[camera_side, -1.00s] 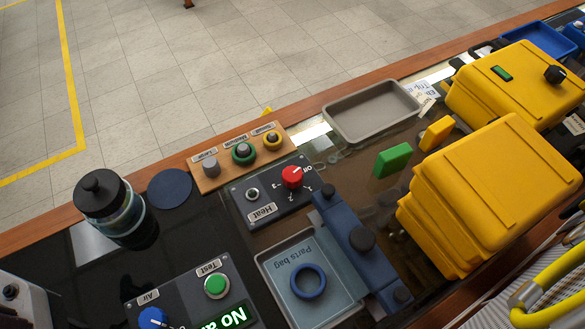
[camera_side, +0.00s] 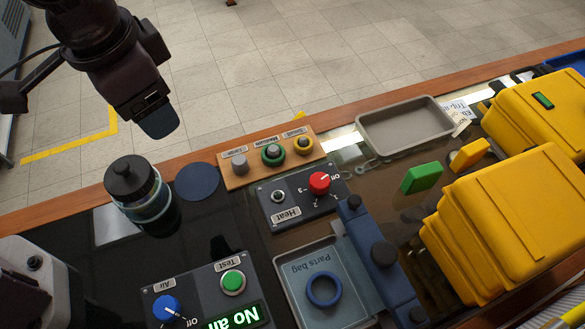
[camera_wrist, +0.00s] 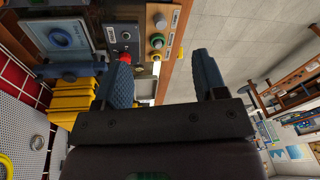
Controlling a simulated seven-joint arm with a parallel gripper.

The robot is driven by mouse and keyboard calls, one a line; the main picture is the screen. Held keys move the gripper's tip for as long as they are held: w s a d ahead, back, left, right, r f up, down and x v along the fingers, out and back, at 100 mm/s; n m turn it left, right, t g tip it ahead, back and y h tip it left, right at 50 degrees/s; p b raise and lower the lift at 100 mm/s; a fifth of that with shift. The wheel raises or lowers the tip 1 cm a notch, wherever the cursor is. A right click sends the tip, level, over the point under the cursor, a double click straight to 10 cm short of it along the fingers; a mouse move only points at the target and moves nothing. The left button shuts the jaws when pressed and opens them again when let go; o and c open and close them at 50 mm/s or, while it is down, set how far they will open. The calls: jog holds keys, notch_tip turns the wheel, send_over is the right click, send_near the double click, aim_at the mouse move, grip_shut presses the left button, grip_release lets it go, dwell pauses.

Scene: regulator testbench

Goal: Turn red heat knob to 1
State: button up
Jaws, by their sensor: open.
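The red heat knob (camera_side: 319,183) sits on the dark grey Heat panel (camera_side: 268,201) in the side view. Its white mark appears to point toward the Off label, with 1, 2 and 3 around it. My gripper (camera_side: 160,122) is at the upper left of the side view, raised and well away from the knob. In the wrist view my gripper (camera_wrist: 162,65) shows two blue fingers spread apart with nothing between them. The red knob (camera_wrist: 125,57) shows there just beyond the left fingertip, which partly covers it.
A wooden block with several round sockets (camera_side: 230,180) lies behind the panel. A lidded jar (camera_side: 135,190) stands left. The Parts bag tray (camera_side: 290,290) and a blue clamp-like fixture (camera_side: 365,240) are close in front. Yellow cases (camera_side: 510,230) and a grey tray (camera_side: 365,140) are right.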

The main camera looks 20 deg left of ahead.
jog(key=t, duration=0.1)
send_near(319, 180)
jog(key=s+a+r, duration=0.2)
jog(key=s+a, duration=0.3)
jog(key=w+d+n+t+h, duration=0.1)
jog(key=w+d+n+h, duration=0.1)
jog(key=w+d, duration=0.1)
jog(key=x, duration=1.2)
jog(key=shift+w, duration=0.1)
jog(key=shift+r, duration=0.1)
jog(key=c, duration=0.9)
